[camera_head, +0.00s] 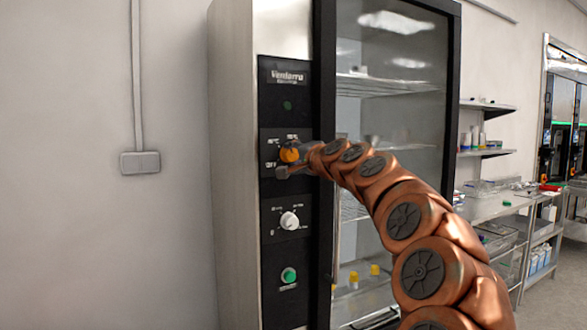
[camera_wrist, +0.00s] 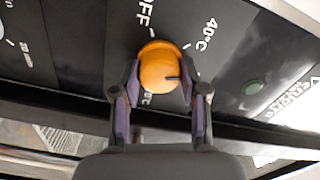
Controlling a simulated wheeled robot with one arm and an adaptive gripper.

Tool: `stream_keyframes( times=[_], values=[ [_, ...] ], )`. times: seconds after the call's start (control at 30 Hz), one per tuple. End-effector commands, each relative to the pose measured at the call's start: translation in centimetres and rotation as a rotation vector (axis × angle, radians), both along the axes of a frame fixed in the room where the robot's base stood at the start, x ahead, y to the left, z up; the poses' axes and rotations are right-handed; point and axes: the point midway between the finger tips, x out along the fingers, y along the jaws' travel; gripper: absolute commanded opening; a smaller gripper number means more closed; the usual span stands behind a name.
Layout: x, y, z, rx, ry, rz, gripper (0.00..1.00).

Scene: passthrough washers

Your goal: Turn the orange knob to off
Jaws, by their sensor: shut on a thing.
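The orange knob (camera_head: 289,155) is on the black control panel of the tall cabinet, and it fills the middle of the wrist view (camera_wrist: 158,68). My gripper (camera_wrist: 160,72) is shut on the knob, with one finger on each side of it. In the head view my gripper (camera_head: 291,163) reaches the panel from the right and partly covers the knob. In the wrist view a short dark mark shows on the right part of the knob. "OFF" is printed above it, "40°C" at the upper right, and another label below is partly hidden.
A white knob (camera_head: 289,221) and a green button (camera_head: 289,275) are lower on the same panel. The glass door (camera_head: 390,110) is right of the panel, behind my arm. Shelves and a steel table (camera_head: 500,204) stand farther right.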

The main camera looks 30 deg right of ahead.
Motion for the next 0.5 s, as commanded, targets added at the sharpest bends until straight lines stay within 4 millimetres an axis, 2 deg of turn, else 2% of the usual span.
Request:
stream_keyframes(
  times=[0.03, 0.5],
  values=[
    [0.03, -0.01, -0.59, -0.047, 0.002, -0.001, 0.08],
    [0.07, 0.16, -0.45, -0.491, 0.041, 0.001, 0.08]
  ],
)
